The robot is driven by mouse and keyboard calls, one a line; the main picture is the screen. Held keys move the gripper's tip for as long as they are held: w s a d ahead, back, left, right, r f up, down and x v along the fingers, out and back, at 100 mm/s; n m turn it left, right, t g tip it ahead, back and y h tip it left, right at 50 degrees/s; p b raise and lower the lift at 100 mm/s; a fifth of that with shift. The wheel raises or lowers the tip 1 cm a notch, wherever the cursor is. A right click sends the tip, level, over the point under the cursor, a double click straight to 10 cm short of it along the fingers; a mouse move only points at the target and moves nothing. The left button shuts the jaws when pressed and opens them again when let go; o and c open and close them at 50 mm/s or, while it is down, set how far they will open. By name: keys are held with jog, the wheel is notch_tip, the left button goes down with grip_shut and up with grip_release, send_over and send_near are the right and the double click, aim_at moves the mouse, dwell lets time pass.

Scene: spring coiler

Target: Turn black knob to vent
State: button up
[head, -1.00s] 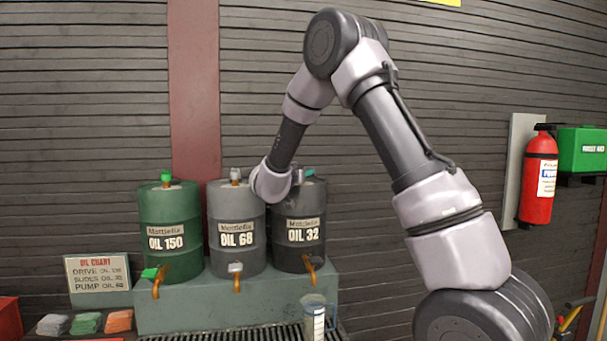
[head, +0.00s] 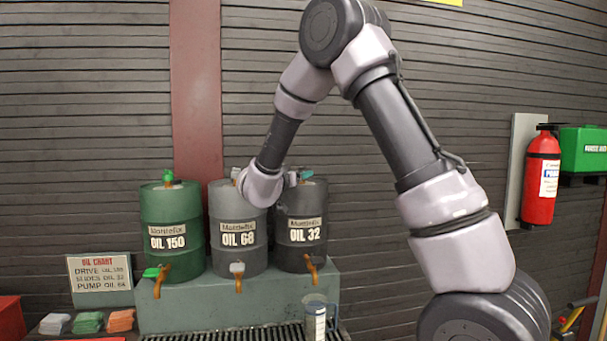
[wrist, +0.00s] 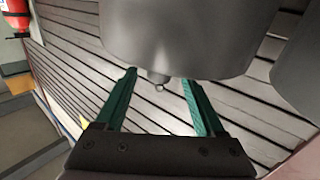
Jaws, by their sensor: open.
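My gripper (head: 305,174) is small in the head view, at the top of the dark OIL 32 drum (head: 288,256); a teal finger shows there. In the wrist view my gripper (wrist: 158,77) has its two teal fingers spread apart with nothing between their pads. A grey drum (wrist: 185,35) hangs upside down in that picture beyond the fingertips. A small rounded nub (wrist: 157,86) at its rim lies in line with the gap between the fingers. I cannot tell whether it is the black knob. In the head view my wrist and gripper hide the top of the OIL 32 drum.
The grey OIL 68 drum (head: 237,258) and green OIL 150 drum (head: 172,215) stand to the left on a grey-green stand (head: 190,316). A clear jug (head: 318,322) stands in front. An oil chart (head: 99,273) is at left. A fire extinguisher (head: 541,180) hangs at right.

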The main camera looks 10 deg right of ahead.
jog(key=shift+v, duration=2.35)
jog(key=d+r+y, duration=0.3)
jog(key=r+y, duration=0.4)
jog(key=s+d+r+n+y, duration=0.1)
jog(key=s+r+y, duration=0.2)
jog(key=s+y, duration=0.35)
jog(key=s+d+f+g, duration=0.2)
jog(key=s, duration=0.6)
jog(key=s+d+f+g, duration=0.2)
jog(key=s+g, duration=0.1)
jog(key=s, duration=0.6)
jog(key=s+d+f+n+g+h, duration=0.1)
jog(key=s+d+f+g, duration=0.1)
jog(key=s, duration=0.7)
jog(key=shift+s+d+g, duration=0.15)
jog(key=shift+s+g, duration=0.05)
jog(key=shift+g, duration=0.1)
